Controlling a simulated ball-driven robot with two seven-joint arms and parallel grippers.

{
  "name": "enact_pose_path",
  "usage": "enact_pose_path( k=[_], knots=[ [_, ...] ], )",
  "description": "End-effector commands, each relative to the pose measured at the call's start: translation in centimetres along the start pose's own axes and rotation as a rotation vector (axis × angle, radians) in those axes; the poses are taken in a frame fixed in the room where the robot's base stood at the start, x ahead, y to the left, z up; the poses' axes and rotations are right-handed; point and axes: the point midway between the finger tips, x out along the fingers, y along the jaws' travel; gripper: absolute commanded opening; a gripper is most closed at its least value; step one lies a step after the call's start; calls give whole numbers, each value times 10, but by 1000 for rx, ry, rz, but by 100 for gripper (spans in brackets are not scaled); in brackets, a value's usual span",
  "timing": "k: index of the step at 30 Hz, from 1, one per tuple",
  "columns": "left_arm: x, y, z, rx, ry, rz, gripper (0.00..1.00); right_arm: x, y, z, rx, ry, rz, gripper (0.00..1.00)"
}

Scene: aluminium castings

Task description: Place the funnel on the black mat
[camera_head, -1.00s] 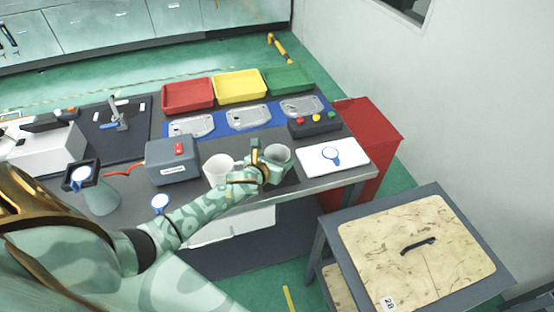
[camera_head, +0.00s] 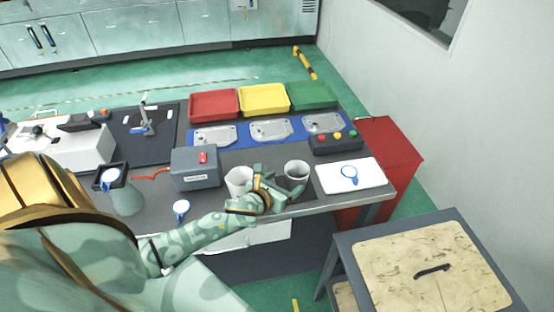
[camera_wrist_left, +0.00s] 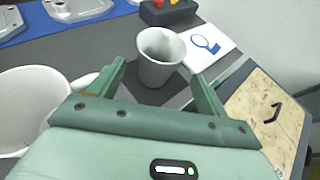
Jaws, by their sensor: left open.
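The funnel (camera_head: 297,170) looks like a pale grey tapered cup, wide end up. It stands upright near the table's front edge and shows in the left wrist view (camera_wrist_left: 158,60). Its foot rests on a dark patch that looks like the black mat (camera_wrist_left: 180,86); the mat's outline is partly hidden by my gripper. My left gripper (camera_head: 284,184) is open and empty, on the near side of the funnel. In the left wrist view its fingers point toward the funnel, one on each side, with gaps visible. My right gripper is not in view.
A white cup (camera_head: 238,179) stands close left of my gripper. A grey box (camera_head: 195,169) is further left, a white card with a blue-ringed item (camera_head: 350,174) right. Red, yellow and green trays (camera_head: 264,98) line the back. A wood-topped stand (camera_head: 425,270) is right.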

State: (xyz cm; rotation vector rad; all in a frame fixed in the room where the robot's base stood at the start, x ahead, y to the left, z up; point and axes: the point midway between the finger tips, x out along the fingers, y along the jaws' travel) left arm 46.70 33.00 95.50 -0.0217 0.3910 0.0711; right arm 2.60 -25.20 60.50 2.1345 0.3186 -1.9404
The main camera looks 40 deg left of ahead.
Motion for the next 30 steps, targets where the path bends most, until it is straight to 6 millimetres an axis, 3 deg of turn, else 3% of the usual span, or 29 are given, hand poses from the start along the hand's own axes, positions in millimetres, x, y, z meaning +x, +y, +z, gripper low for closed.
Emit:
enact_pose_path(
  k=[6,17,20,26,29,30],
  knots=[
    [-31,0,1,1,-1,1,77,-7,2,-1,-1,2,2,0],
    [-36,-4,0,-48,-2,-7,77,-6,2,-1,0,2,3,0],
    [-39,-20,2,-247,-4,-40,77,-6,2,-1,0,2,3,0],
    [-50,-70,6,-975,34,-139,77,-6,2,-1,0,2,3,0],
    [-51,-86,-13,-1359,102,-139,77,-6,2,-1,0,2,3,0],
    [-50,-88,-34,-1507,145,-105,77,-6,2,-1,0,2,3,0]
  ],
)
